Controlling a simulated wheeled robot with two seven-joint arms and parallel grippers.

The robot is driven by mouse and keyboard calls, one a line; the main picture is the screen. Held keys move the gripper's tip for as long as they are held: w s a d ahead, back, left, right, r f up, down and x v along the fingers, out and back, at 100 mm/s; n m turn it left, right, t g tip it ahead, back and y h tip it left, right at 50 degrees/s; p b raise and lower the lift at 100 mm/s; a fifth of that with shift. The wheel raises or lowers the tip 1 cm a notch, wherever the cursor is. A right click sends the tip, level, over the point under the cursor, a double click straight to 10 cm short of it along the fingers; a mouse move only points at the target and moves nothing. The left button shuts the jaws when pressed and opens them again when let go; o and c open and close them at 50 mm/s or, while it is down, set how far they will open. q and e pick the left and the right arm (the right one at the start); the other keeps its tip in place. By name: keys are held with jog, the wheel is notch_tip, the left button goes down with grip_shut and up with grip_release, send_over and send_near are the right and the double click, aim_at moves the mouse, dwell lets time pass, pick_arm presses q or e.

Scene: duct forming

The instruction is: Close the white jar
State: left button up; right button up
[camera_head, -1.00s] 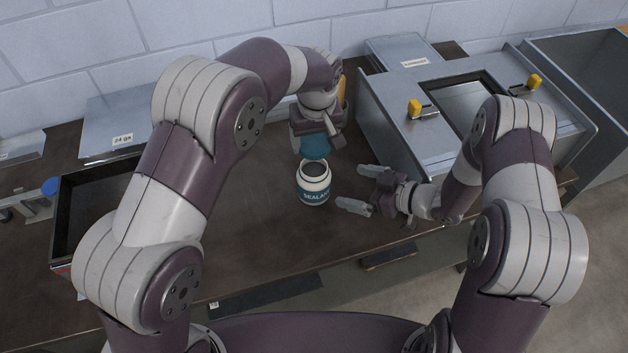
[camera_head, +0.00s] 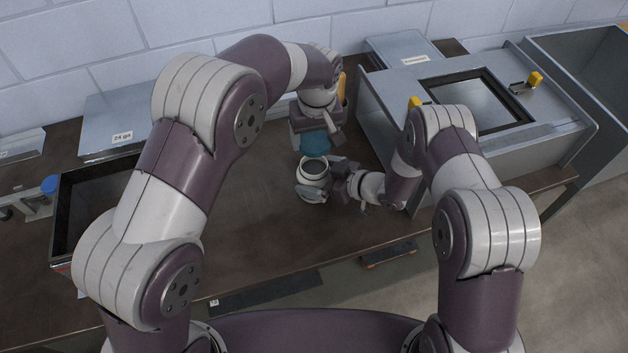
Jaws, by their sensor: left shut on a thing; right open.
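The white jar (camera_head: 313,168) stands upright and open on the dark workbench, its dark mouth showing. My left gripper (camera_head: 315,141) is shut on a blue lid (camera_head: 315,144) and holds it just behind and above the jar's mouth, apart from it. My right gripper (camera_head: 328,178) is open at the jar's right side. One finger reaches across the front of the jar and the other lies behind its right side, so the jar is between them. Whether the fingers touch the jar cannot be told. The jar's label is mostly hidden by the front finger.
A grey metal box machine (camera_head: 475,148) with yellow knobs stands to the right. A dark open tray (camera_head: 62,215) is at the left, near grey sheet metal (camera_head: 112,128). An orange object (camera_head: 342,88) stands behind my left gripper. The bench (camera_head: 240,225) left of the jar is clear.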

pick_arm(q)
jog(key=shift+f, duration=0.1)
pick_arm(e)
jog(key=c, duration=1.2)
pick_arm(q)
send_over(314, 169)
jog(key=shift+s+d+f, duration=0.1)
jog(key=shift+s+f, duration=0.15)
jog(key=shift+f, duration=1)
jog(key=shift+s+d+f, duration=0.1)
jog(key=shift+s+f, duration=0.1)
jog(key=shift+f, duration=1)
pick_arm(e)
jog(key=shift+o, duration=0.2)
pick_arm(q)
jog(key=shift+a, duration=0.1)
jog(key=shift+f, duration=0.9)
jog(key=shift+f, duration=0.5)
jog(key=o, duration=0.8)
pick_arm(e)
jog(key=c, duration=0.6)
pick_arm(q)
jog(key=shift+o, duration=1)
